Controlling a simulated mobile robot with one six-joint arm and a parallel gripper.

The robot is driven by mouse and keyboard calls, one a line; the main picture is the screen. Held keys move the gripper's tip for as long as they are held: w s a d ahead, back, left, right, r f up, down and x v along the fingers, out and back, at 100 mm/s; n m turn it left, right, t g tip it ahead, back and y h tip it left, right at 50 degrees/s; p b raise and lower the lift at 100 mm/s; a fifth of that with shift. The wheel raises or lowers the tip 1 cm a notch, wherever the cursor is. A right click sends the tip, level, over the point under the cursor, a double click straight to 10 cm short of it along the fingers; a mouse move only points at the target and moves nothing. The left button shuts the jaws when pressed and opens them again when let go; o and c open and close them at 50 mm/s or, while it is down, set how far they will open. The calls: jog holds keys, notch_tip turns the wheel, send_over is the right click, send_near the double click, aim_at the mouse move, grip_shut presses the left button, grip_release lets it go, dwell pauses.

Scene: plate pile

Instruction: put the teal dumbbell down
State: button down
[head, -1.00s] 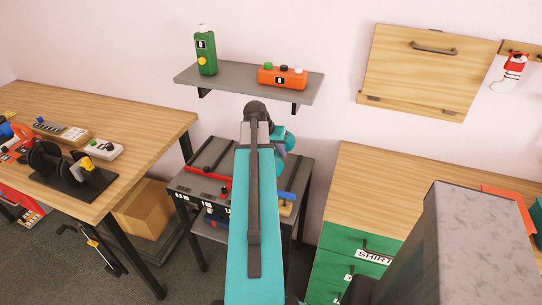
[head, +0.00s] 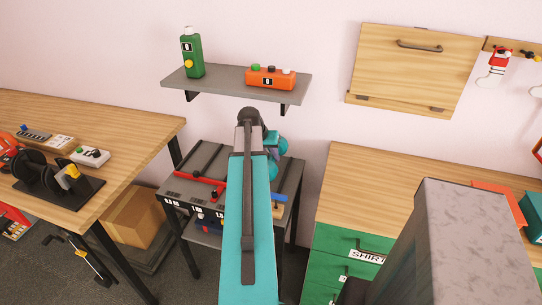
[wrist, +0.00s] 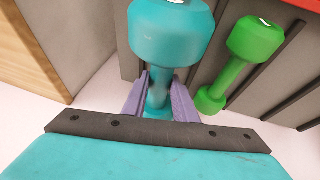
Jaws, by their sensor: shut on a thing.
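The teal dumbbell fills the top middle of the wrist view (wrist: 172,38), one large end towards the camera. My gripper (wrist: 160,88) is shut on its handle with a lilac finger on each side. In the head view, the dumbbell (head: 271,146) shows partly past the end of my arm, over or near the back of a grey stand (head: 292,176); the fingers are hidden there. I cannot tell whether the dumbbell touches the stand. A green dumbbell (wrist: 238,62) lies to its right in the wrist view, apart from it, on a grey ribbed surface.
A wall shelf (head: 220,86) with a green bottle (head: 191,52) and an orange box (head: 270,77) is above the stand. A red bar (head: 196,178) lies on the stand. Wooden benches stand left (head: 140,130) and right (head: 390,185).

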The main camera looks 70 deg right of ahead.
jog(key=shift+f+b, duration=1.3)
jog(key=shift+f, duration=0.8)
jog(key=shift+f, duration=0.1)
jog(key=c, duration=1.4)
grip_release()
jog(key=shift+f, duration=0.1)
jog(key=shift+c, duration=0.2)
jog(key=shift+a, duration=0.1)
jog(key=shift+b+v, duration=0.65)
jog(key=shift+v, duration=5.45)
